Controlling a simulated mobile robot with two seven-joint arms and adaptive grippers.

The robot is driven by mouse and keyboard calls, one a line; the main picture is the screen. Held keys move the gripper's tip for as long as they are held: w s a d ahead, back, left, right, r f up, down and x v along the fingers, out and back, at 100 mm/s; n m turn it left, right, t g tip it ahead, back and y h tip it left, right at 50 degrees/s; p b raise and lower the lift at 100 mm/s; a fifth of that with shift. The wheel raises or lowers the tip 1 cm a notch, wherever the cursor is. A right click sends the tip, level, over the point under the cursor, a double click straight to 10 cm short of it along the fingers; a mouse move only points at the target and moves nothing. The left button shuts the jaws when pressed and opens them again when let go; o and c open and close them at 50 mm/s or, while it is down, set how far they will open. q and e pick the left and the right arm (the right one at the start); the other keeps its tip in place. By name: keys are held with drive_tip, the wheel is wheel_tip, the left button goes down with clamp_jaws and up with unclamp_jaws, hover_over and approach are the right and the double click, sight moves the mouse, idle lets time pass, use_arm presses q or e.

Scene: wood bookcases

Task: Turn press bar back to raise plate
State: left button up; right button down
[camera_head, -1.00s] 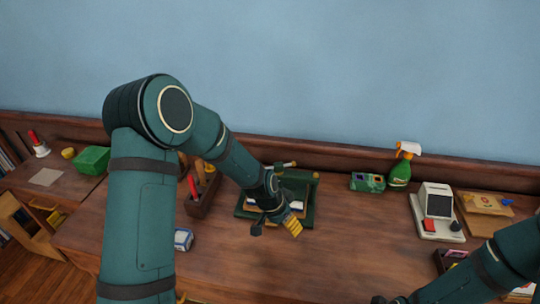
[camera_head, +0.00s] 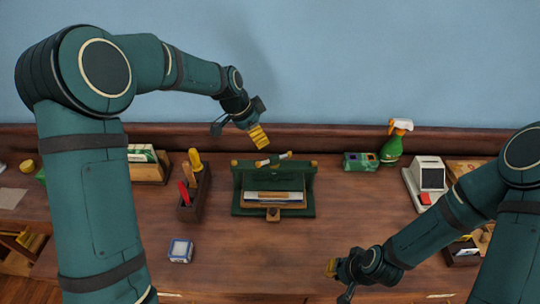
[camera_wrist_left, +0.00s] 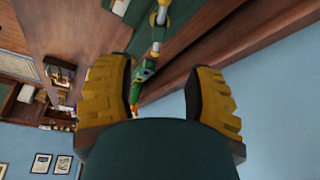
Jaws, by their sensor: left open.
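The green press (camera_head: 307,196) stands upright on the wooden desk with a stack of books or papers (camera_head: 273,197) inside. Its press bar (camera_head: 273,159), pale with small knobs at its ends, lies on top and slants slightly up to the right. My left gripper (camera_head: 258,136) is open and empty, above and a little behind the bar, apart from it. In the left wrist view its yellow fingers (camera_wrist_left: 160,92) are spread, with the bar (camera_wrist_left: 159,30) beyond them. My right gripper (camera_head: 333,269) is low over the desk's front, right of the press; its finger gap is not clear.
A tool holder (camera_head: 196,193) stands left of the press and a small blue-white box (camera_head: 180,251) lies in front of that. The desk before the press is clear.

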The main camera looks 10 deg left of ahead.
sight(272, 157)
use_arm(q)
drive_tip(key=x, duration=1.3)
drive_tip(key=shift+s, duration=0.1)
drive_tip(key=shift+o, duration=0.2)
clamp_jaws()
